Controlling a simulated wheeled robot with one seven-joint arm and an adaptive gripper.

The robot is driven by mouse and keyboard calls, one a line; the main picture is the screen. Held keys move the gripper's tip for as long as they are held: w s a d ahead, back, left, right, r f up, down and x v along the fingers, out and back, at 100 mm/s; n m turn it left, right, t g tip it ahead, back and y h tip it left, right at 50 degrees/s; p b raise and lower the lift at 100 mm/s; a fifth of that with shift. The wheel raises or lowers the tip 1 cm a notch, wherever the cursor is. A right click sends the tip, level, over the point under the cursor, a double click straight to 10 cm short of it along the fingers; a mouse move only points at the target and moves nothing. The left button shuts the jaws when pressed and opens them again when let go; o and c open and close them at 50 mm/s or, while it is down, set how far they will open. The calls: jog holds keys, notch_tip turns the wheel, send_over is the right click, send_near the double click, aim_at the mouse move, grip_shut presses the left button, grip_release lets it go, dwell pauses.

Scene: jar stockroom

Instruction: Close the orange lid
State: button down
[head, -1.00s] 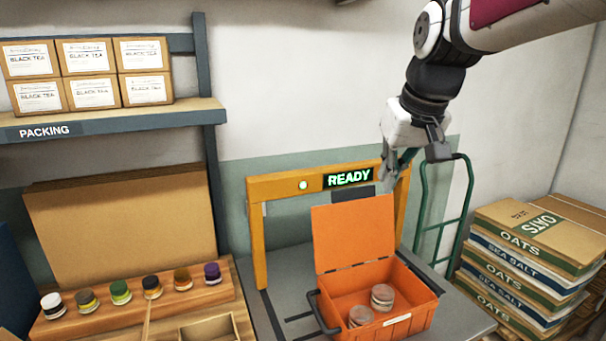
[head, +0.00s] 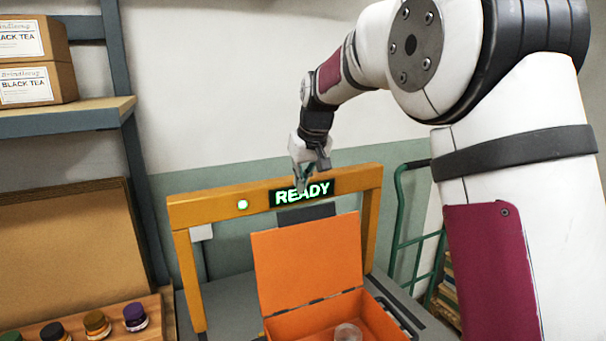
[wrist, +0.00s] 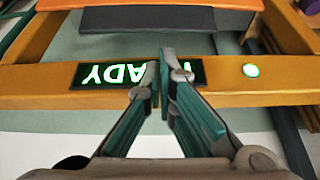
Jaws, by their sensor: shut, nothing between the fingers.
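The orange lid (head: 307,262) stands open and upright, hinged to the back of the orange box (head: 313,318). The box holds a clear round jar (head: 348,332) and is cut off by the bottom of the head view. My gripper (head: 304,186) is shut and empty. In the head view it appears above the lid, in front of the READY sign on the yellow frame. In the wrist view the closed fingertips (wrist: 164,60) overlap the READY sign, and an orange edge (wrist: 200,3), apparently the lid's, shows at the top.
The yellow frame (head: 225,205) with the READY sign (head: 302,193) arches behind the box. A green hand truck (head: 400,235) stands right of it. Small jars (head: 97,323) sit on a wooden rack at lower left. A shelf (head: 65,119) carries black tea boxes.

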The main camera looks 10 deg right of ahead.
jog(key=shift+p+x, duration=0.35)
jog(key=shift+x, duration=2.45)
jog(key=shift+s, duration=0.2)
